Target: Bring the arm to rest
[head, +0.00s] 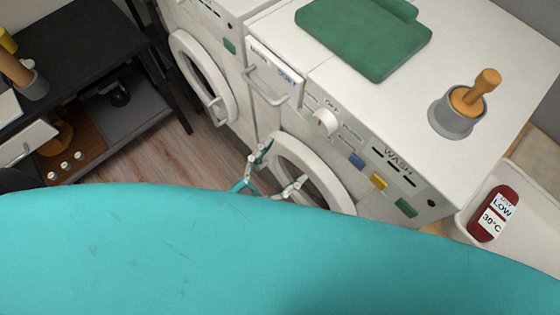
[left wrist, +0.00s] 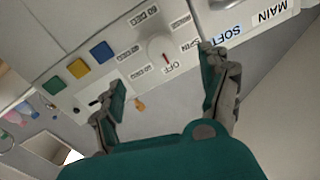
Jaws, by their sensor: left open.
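My left gripper (head: 280,168) is open and empty in the head view. Its fingers are spread in front of the washing machine, over the round door (head: 318,176). In the left wrist view the same gripper (left wrist: 164,70) has its two fingertips apart, with nothing between them. Beyond them is the machine's control panel with a dial (left wrist: 163,47) and blue, yellow and green buttons. I cannot tell whether a finger touches the machine. My large turquoise arm part hides the lower head view. My right gripper is not in view.
A drawer front (head: 272,82) is beside the dial. A dark shelf (head: 85,50) is at left; wooden floor (head: 150,160) lies between.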

